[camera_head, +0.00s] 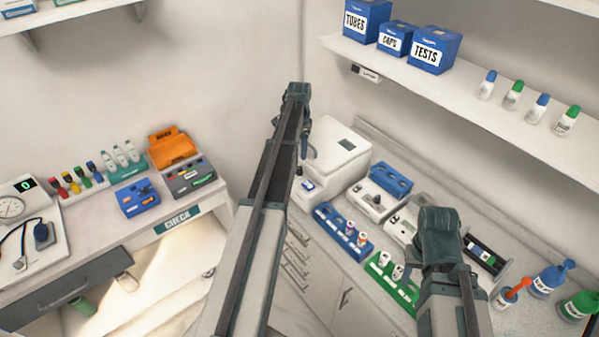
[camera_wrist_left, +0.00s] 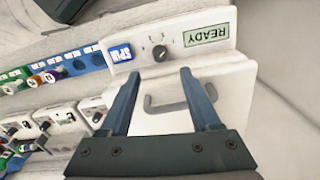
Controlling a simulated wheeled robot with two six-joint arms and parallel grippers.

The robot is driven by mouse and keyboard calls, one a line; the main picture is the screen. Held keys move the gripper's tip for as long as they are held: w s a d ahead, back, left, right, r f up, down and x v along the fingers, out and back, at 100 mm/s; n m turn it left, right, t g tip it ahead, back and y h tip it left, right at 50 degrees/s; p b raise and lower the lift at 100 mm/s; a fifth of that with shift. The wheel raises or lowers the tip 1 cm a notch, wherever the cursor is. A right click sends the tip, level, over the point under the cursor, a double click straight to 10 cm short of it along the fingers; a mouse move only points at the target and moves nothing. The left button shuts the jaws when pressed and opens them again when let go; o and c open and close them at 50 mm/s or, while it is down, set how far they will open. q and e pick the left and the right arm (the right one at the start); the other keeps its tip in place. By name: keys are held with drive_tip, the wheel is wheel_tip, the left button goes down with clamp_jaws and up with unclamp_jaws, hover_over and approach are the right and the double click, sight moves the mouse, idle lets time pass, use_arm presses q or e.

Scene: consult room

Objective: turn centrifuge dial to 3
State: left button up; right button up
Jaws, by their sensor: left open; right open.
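The centrifuge (camera_head: 342,150) is a white box on the right counter, partly hidden by my left arm. In the left wrist view its front panel (camera_wrist_left: 182,31) has a dark round dial (camera_wrist_left: 160,53), a blue SPIN button (camera_wrist_left: 121,53) and a green READY display (camera_wrist_left: 206,35). Small marks ring the dial; I cannot read the numbers or its setting. My left gripper (camera_wrist_left: 157,73) is open and empty, its fingertips just below the dial in the picture and apart from it. It also shows in the head view (camera_head: 304,132). My right gripper (camera_head: 437,245) is over the counter, its fingertips hidden.
A blue rack (camera_head: 345,232) and a green rack (camera_head: 388,284) with tubes stand near the counter's front edge. White devices stand behind them. A grey handle (camera_wrist_left: 180,104) is on the centrifuge lid. Bottles (camera_head: 547,279) stand at the right.

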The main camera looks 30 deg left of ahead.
sight(299, 168)
use_arm(q)
wheel_tip(299, 168, down, 9)
drive_tip(key=b, duration=0.7)
drive_tip(key=shift+r+b, duration=0.1)
drive_tip(key=shift+b, duration=0.25)
clamp_jaws()
